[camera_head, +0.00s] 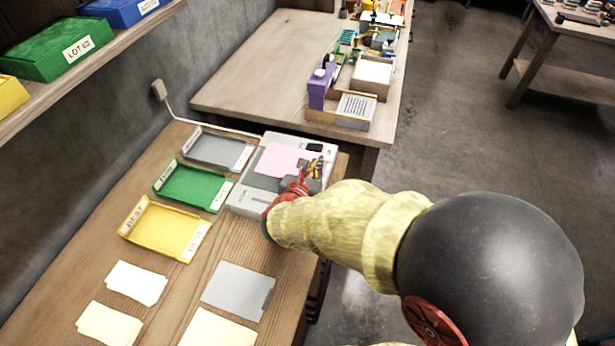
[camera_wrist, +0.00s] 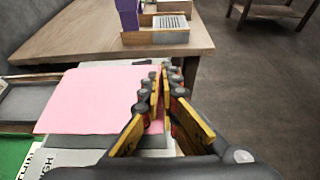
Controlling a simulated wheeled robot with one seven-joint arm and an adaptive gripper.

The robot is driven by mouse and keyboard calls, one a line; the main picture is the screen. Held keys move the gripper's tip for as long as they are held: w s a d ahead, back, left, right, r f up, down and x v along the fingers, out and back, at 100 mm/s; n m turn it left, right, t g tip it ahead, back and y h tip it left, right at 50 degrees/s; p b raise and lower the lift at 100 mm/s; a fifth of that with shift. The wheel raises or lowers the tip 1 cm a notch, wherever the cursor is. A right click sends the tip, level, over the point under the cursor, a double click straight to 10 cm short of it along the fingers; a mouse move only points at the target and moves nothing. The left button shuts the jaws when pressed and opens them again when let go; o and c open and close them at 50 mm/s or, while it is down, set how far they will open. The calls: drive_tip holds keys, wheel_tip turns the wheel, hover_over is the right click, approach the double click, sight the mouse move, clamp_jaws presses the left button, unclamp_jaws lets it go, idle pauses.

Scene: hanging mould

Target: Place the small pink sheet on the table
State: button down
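The pink sheet (camera_head: 280,160) shows over the pale scale-like device (camera_head: 254,197) on the near wooden table (camera_head: 227,250). In the wrist view the sheet (camera_wrist: 95,95) extends left from my gripper (camera_wrist: 166,78), flat and roughly level. My gripper (camera_head: 313,170) is at the sheet's right edge. Its fingers are together at the tips, with the edge seemingly pinched between them. The fingers hide part of that edge. Whether the sheet touches the device or hangs just above it, I cannot tell.
Grey (camera_head: 215,149), green (camera_head: 190,186) and yellow (camera_head: 165,232) trays line the wall side. Cream sheets (camera_head: 137,282) and a grey sheet (camera_head: 238,290) lie at the front. Bare wood shows between trays and sheets. A second table (camera_head: 250,75) stands behind.

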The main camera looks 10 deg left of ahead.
drive_tip(key=w+f, duration=0.1)
drive_tip(key=w+a+f+b, duration=0.1)
drive_tip(key=f, duration=0.1)
drive_tip(key=w+a+f+b, duration=0.1)
drive_tip(key=f, duration=0.1)
drive_tip(key=shift+w+a+f, duration=0.1)
drive_tip(key=shift+w+f, duration=0.15)
drive_tip(key=shift+w+a+f+b, duration=0.15)
drive_tip(key=shift+f+b, duration=0.8)
drive_tip(key=shift+f, duration=0.7)
drive_tip(key=shift+f, duration=0.2)
drive_tip(key=c, duration=2)
unclamp_jaws()
drive_tip(key=shift+c, duration=0.2)
drive_tip(key=shift+r, duration=0.1)
drive_tip(key=shift+r, duration=0.2)
drive_tip(key=p+v, duration=0.3)
drive_tip(key=v, duration=0.9)
drive_tip(key=shift+p, duration=0.4)
